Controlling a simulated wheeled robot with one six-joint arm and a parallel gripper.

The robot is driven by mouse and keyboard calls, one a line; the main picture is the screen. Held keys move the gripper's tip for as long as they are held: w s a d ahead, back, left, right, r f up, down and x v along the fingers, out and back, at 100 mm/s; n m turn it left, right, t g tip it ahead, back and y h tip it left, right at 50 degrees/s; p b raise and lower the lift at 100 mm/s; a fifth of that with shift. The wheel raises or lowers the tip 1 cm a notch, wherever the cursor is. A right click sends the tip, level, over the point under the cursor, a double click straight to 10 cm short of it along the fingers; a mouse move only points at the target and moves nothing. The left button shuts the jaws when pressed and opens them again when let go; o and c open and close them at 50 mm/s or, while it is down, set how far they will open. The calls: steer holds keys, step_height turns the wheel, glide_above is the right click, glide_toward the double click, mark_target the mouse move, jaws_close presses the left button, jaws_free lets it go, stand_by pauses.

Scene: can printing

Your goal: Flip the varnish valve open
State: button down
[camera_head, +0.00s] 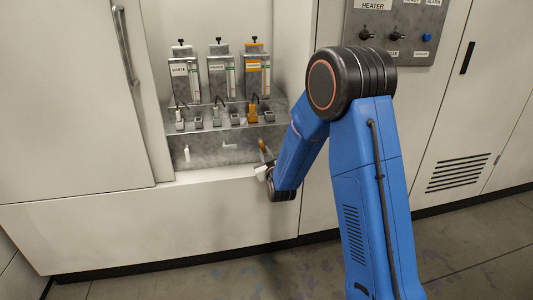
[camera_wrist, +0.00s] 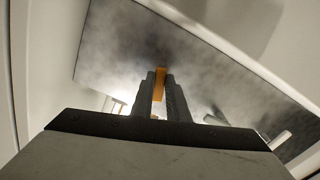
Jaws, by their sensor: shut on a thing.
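The varnish valve is an orange lever (camera_head: 262,145) on the grey panel below the orange-labelled tank (camera_head: 257,72). My gripper (camera_head: 265,165) is at this lever, at the right end of the panel. In the wrist view the orange lever (camera_wrist: 160,78) stands between the two dark fingers of my gripper (camera_wrist: 160,92), which are shut on it. The lever's lower part and pivot are hidden by my gripper, so its exact angle is hard to tell.
A white lever (camera_head: 187,154) points upright on the left of the panel, and a pale lever (camera_head: 230,145) lies level in the middle. Several nozzles and small blocks stand on the shelf (camera_head: 205,128) above. Cabinet walls enclose the alcove.

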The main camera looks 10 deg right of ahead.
steer(key=shift+a+f+m, duration=0.1)
steer(key=shift+a+m, duration=0.15)
steer(key=shift+m, duration=0.7)
steer(key=shift+a+m, duration=0.25)
steer(key=shift+m, duration=0.7)
steer(key=c, duration=1.7)
jaws_free()
